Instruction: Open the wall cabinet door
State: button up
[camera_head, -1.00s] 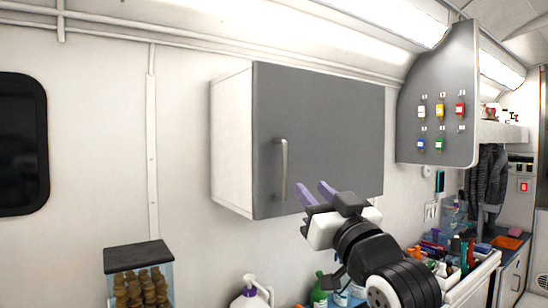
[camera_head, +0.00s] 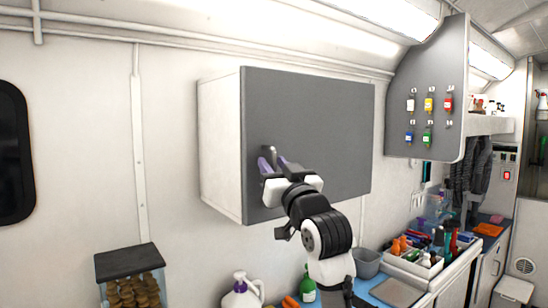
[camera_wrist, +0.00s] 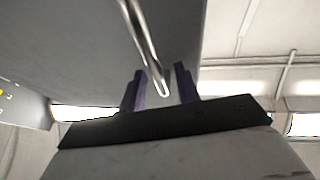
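The wall cabinet (camera_head: 220,150) is a white box with a grey door (camera_head: 330,125), which looks shut. Its metal bar handle (camera_head: 270,151) stands upright near the door's left edge; its lower part is hidden behind my gripper (camera_head: 276,166). In the wrist view the handle (camera_wrist: 146,45) runs down from the top, and its end shows between the two purple fingers of my gripper (camera_wrist: 161,86). The fingers are apart, with gaps visible on both sides of the handle. I see no clear contact.
A clear bin with a dark lid (camera_head: 130,262) stands lower left. A white jug (camera_head: 242,292) and green bottle (camera_head: 307,286) stand below the cabinet.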

jog(key=shift+w+a+r, duration=0.1)
jog(key=shift+w, duration=0.1)
grip_shut()
dwell(0.3)
